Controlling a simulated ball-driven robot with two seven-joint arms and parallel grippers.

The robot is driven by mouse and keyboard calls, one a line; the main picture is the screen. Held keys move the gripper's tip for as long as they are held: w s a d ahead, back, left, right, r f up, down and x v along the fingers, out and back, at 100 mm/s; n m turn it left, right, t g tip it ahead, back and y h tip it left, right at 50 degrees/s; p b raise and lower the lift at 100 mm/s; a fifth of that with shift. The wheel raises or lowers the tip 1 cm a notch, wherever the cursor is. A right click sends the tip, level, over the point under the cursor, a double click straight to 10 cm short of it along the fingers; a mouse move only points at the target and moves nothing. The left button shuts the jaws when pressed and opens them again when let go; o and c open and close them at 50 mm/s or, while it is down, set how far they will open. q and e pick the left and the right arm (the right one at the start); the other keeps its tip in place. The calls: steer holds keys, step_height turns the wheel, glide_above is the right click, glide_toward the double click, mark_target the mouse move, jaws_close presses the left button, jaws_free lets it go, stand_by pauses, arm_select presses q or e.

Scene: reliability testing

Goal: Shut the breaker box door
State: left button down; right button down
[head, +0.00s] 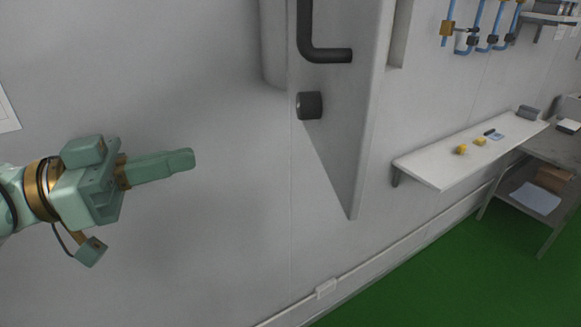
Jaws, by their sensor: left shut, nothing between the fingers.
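The breaker box door (345,110) is a light grey panel standing open, swung out from the wall near the top middle of the head view. My right gripper is not in view.
A white wall shelf (440,172) with small yellow items (461,149) is to the right of the door. A grey table (553,149) stands at the far right. Blue pipes (475,25) run on the wall above. The green floor (430,275) is clear.

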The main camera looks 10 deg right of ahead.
mark_target(351, 170)
arm_select(q)
steer(key=s+r+m+g, duration=0.3)
steer(key=s+g, duration=0.1)
steer(key=s, duration=0.5)
steer(key=d+p, duration=0.6)
steer(key=d, duration=0.7)
steer(key=shift+s+d+r, duration=0.1)
steer(key=shift+d+r, duration=0.05)
steer(key=shift+d, duration=0.55)
